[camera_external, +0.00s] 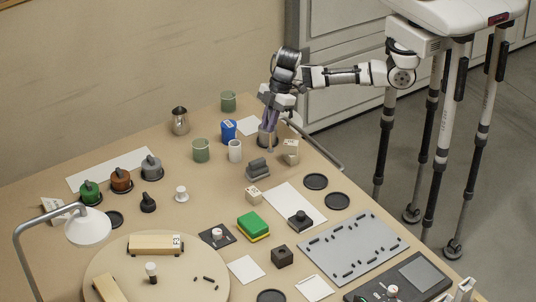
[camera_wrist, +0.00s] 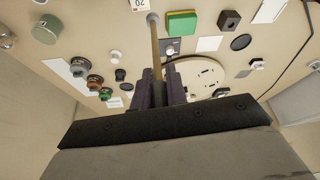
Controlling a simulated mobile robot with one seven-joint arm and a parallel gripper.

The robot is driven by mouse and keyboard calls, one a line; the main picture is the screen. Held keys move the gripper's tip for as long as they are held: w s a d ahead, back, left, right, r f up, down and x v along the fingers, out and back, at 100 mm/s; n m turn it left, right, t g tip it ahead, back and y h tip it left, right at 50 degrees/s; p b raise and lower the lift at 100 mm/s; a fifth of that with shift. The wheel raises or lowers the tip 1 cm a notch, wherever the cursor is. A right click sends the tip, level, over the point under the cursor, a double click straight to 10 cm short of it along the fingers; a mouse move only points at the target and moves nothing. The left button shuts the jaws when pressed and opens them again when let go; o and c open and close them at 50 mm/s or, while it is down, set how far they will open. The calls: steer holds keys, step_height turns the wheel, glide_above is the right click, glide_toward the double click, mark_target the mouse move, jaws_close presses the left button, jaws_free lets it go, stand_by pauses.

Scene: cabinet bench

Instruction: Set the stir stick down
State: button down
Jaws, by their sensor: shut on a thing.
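My gripper (camera_external: 269,122) points down over the far right part of the bench. It also shows in the wrist view (camera_wrist: 159,86), where its two dark purple fingers are shut on the stir stick (camera_wrist: 155,45). The stick is thin and tan with a rounded grey end, and it sticks out past the fingertips. Its other end is hidden between the fingers. In the external view the stick is too small and too covered by my gripper to tell whether it touches the bench or the grey shape below the fingers.
A blue can (camera_external: 228,131), a white cup (camera_external: 235,151) and a green mug (camera_external: 201,150) stand left of my gripper. A beige block (camera_external: 290,147) and a grey block stack (camera_external: 257,170) are close by. Black discs (camera_external: 316,181) lie nearer. Bare bench shows around the green-yellow sponge (camera_external: 253,226).

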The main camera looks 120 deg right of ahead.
steer(key=s+a+f+n, duration=0.1)
steer(key=a+n, duration=0.1)
steer(key=a, duration=0.4)
step_height(320, 180, down, 19)
steer(key=p, duration=0.1)
steer(key=shift+s+y, duration=0.2)
steer(key=shift+y, duration=0.2)
steer(key=shift+f, duration=0.1)
steer(key=c, duration=1.5)
jaws_free()
steer(key=shift+o, duration=0.5)
